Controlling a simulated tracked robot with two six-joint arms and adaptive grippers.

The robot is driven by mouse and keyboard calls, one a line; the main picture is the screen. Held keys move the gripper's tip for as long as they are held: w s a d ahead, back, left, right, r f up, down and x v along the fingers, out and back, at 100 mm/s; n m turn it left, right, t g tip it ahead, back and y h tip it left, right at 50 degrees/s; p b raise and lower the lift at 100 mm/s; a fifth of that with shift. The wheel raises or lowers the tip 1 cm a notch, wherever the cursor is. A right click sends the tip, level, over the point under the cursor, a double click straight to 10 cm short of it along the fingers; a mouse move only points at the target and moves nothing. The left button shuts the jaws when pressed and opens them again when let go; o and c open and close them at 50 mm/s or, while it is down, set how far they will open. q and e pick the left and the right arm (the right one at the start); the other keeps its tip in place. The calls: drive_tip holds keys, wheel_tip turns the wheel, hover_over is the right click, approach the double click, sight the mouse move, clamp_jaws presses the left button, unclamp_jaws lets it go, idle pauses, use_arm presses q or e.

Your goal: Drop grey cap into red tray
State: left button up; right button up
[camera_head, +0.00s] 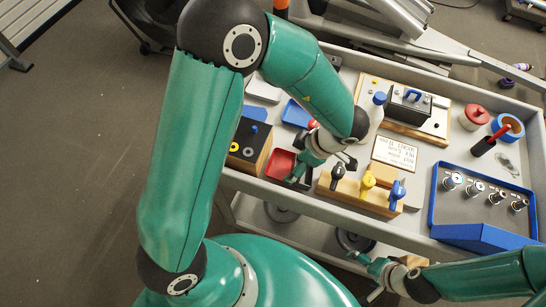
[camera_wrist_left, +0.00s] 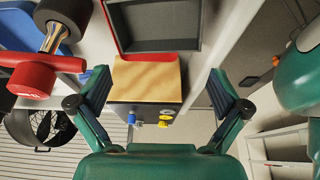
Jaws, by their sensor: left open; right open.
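The red tray (camera_head: 279,164) lies near the cart's front edge, partly behind my left gripper (camera_head: 301,163). In the left wrist view a red-edged tray with a grey-looking inside (camera_wrist_left: 160,31) is at the top. My left gripper is open and empty, its fingers either side of a wood-topped box (camera_wrist_left: 148,82). That box has a blue knob (camera_wrist_left: 131,118), a yellow one (camera_wrist_left: 163,124) and a pale grey round piece (camera_wrist_left: 167,113) on its face. I cannot tell whether that piece is the grey cap. My right gripper (camera_head: 363,276) is open and empty in front of the cart.
Right of the tray stands a wooden block with black, yellow and blue valve handles (camera_head: 367,180). A blue tray with metal fittings (camera_head: 476,235) is further right. The floor at left is clear.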

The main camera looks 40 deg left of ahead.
use_arm(q)
drive_tip(key=shift+a, duration=0.35)
drive_tip(key=shift+s+r, duration=0.1)
drive_tip(key=v, duration=1.2)
drive_tip(key=shift+d, duration=0.3)
